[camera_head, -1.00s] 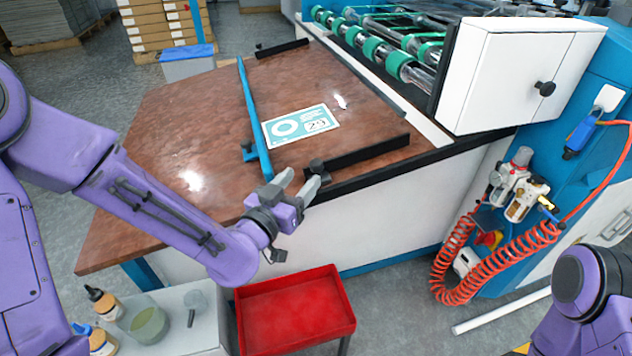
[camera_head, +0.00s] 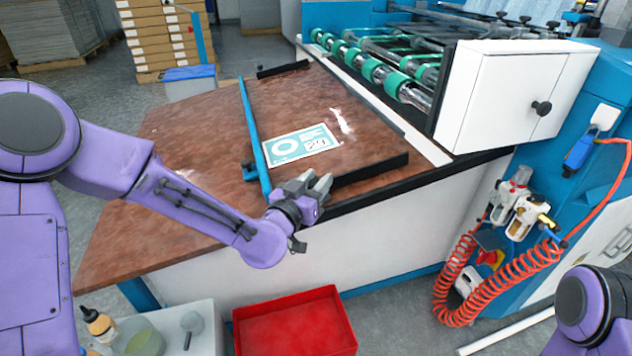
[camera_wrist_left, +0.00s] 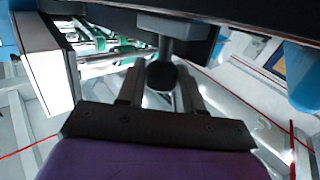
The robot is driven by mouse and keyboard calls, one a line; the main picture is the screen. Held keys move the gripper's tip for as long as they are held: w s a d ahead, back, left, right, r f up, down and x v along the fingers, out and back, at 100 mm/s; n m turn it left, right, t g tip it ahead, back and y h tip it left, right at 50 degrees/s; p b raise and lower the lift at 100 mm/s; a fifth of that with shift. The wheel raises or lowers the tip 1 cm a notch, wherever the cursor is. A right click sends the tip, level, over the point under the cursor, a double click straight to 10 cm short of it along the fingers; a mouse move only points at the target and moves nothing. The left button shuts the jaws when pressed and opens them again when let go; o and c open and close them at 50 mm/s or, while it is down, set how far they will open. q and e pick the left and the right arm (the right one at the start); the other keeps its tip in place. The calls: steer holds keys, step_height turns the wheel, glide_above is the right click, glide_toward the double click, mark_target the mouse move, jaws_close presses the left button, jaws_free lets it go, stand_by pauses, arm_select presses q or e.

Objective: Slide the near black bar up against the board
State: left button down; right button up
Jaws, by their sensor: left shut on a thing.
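The near black bar (camera_head: 372,168) lies along the near right edge of the brown tabletop. The board (camera_head: 300,145), a flat teal and white printed sheet marked 29, lies beyond it, with bare brown surface between them. My left gripper (camera_head: 318,182) is at the bar's left end, which it hides. In the left wrist view, my left gripper (camera_wrist_left: 160,88) has its fingers on either side of a dark round knob (camera_wrist_left: 160,74) on a stem under a long black bar, shut on it. My right gripper is out of view; only part of that arm shows at lower right.
A blue bar (camera_head: 254,135) runs along the board's left side. Another black bar (camera_head: 283,69) lies at the table's far end. The white machine box (camera_head: 515,95) stands right of the table. A red tray (camera_head: 295,325) sits below the near edge.

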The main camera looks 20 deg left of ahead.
arm_select(q)
steer(key=w+a, duration=0.2)
steer(key=w, duration=0.1)
steer(key=shift+w, duration=0.1)
steer(key=c, duration=0.8)
jaws_free()
steer(key=shift+c, duration=0.2)
steer(key=s+a+p, duration=0.1)
steer(key=s+a, duration=0.1)
steer(key=s, duration=0.8)
steer(key=shift+s, duration=0.2)
